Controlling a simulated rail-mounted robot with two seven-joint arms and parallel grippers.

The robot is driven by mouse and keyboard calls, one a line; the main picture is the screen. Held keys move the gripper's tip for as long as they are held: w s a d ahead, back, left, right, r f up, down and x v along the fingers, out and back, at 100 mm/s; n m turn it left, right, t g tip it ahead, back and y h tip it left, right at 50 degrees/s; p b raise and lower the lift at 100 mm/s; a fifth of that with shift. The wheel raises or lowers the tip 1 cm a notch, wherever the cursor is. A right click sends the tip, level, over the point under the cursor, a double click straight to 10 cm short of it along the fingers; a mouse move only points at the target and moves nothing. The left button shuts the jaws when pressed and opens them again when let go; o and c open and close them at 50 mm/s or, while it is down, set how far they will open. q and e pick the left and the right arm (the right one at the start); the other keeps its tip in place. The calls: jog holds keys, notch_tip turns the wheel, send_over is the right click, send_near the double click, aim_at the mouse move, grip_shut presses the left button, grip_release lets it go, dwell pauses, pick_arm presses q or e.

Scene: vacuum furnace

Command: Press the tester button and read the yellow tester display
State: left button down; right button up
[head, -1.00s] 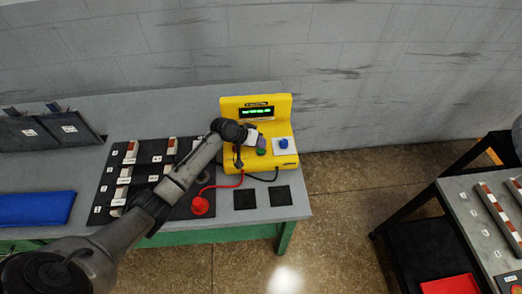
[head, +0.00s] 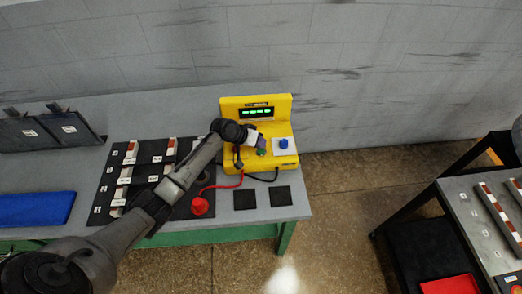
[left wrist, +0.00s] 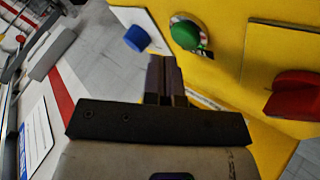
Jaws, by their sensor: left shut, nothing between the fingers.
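The yellow tester (head: 283,105) stands at the back right of the bench. Its dark display (head: 256,112) is lit with green characters too small to read. A green button (head: 262,152) and a blue knob on a white plate (head: 284,143) are on its front. My left gripper (head: 261,144) is shut and empty, its tips right at the green button; I cannot tell whether they touch. In the left wrist view the shut fingers (left wrist: 165,75) point up between the blue knob (left wrist: 137,38) and the green button (left wrist: 186,34). My right gripper is not in view.
A red round piece (head: 200,206) with a red lead and two black squares (head: 245,199) lie before the tester. A black mat (head: 105,205) with several striped blocks is left. A blue pad (head: 38,208) lies further left. A second table (head: 470,215) stands right.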

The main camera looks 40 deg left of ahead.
pick_arm(q)
jog(key=shift+f, duration=0.8)
dwell(1.4)
jog(key=shift+r+p, duration=0.75)
jog(key=shift+r, duration=0.1)
notch_tip(320, 180, up, 5)
jog(key=p, duration=0.5)
dwell(0.9)
